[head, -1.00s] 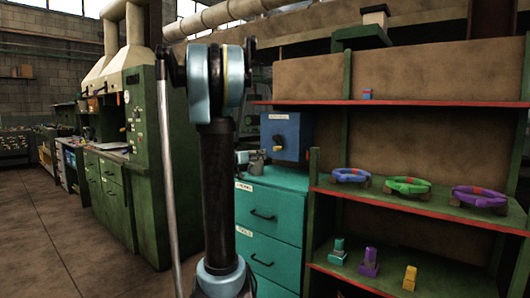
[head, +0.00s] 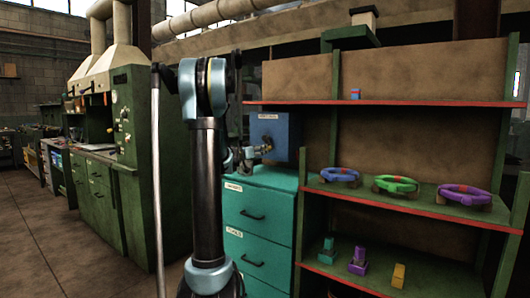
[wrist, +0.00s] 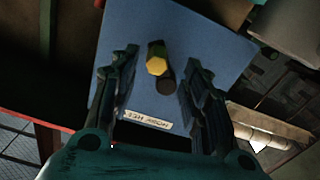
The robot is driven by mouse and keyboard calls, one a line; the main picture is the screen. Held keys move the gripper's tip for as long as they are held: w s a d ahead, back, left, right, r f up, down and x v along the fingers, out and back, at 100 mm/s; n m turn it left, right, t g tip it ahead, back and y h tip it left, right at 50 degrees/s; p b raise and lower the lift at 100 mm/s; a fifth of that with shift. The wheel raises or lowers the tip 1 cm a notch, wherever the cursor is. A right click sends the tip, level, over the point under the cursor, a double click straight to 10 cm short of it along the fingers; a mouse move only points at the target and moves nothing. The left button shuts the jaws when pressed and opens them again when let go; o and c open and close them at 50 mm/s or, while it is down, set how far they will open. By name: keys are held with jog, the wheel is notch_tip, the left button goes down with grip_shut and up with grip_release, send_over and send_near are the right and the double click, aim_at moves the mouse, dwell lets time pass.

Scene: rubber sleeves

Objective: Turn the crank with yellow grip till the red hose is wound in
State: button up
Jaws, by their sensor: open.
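The crank's yellow grip (wrist: 157,66) shows in the wrist view as a six-sided knob standing out from a blue box (wrist: 190,35) with a white label. My gripper (wrist: 160,72) is open, with one dark finger on each side of the grip and clear gaps to both. Whether the fingertips reach as deep as the grip cannot be told. In the head view the blue box (head: 288,132) stands on a teal drawer cabinet (head: 270,178), and my gripper (head: 262,150) is in front of its face, hiding part of it. I see no red hose in either view.
A green shelf unit with red edges (head: 410,205) stands close to the right of the box. It holds blue, green and purple rings (head: 395,184) and small coloured blocks below. A green workbench (head: 95,185) is at left. Floor (head: 40,240) is clear there.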

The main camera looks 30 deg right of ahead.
aim_at(266, 143)
jog(key=shift+x, duration=2.55)
jog(key=shift+c, duration=0.3)
